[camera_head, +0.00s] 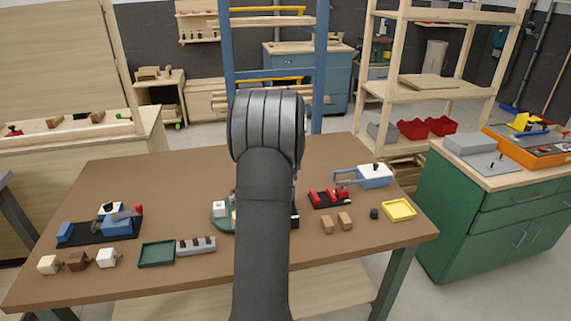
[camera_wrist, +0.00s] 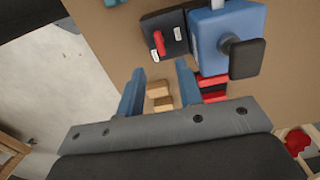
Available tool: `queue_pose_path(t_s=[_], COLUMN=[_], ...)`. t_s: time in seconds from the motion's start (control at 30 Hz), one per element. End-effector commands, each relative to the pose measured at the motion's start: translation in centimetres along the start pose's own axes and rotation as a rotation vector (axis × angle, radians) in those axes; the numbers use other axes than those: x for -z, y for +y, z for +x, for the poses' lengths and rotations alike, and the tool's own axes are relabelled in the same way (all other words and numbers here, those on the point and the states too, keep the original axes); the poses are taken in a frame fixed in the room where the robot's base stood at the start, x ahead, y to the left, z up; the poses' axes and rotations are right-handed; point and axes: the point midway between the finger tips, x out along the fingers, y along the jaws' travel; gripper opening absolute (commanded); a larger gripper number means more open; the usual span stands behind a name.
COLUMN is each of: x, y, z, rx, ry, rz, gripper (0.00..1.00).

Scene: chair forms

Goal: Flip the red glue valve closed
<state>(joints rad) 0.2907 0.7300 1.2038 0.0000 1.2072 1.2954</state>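The red glue valve (camera_wrist: 158,42) is a short red lever on a dark plate with small white labels, near the top of the wrist view. The lever runs roughly up and down in that picture. My gripper (camera_wrist: 160,67) is open, its two blue fingers apart with nothing held between them. The fingertips point toward the plate and appear short of the lever. I cannot read the labels. In the head view my arm covers the middle of the table, and I cannot make out the valve or the gripper there.
A blue box (camera_wrist: 222,35) with a dark knob sits right beside the valve plate. Wooden blocks (camera_head: 336,222), a red clamp (camera_head: 330,196) and a yellow tray (camera_head: 399,210) lie on the table's right. A blue fixture (camera_head: 117,225) stands at left. The table's back left is clear.

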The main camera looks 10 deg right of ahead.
Motion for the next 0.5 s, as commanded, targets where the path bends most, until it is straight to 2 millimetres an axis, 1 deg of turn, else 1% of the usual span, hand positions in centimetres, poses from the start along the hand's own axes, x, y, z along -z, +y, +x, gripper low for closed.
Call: queue_pose_path(t_s=[0.03,0.1,0.23,0.3,0.4,0.5], x=[0.0,0.0,0.0,0.0,0.0,0.0], y=[-0.1,-0.1,-0.1,0.0,-0.1,0.0], z=[-1.4,-3.2,-5.9,-7.1,-8.4,-9.1], rx=[0.005,0.005,0.004,0.003,0.002,0.0], ry=[0.001,0.001,0.001,0.001,0.001,0.0], rz=[0.0,0.0,0.0,0.0,0.0,0.0], gripper=[0.33,0.33,0.33,0.33,0.33,0.33])
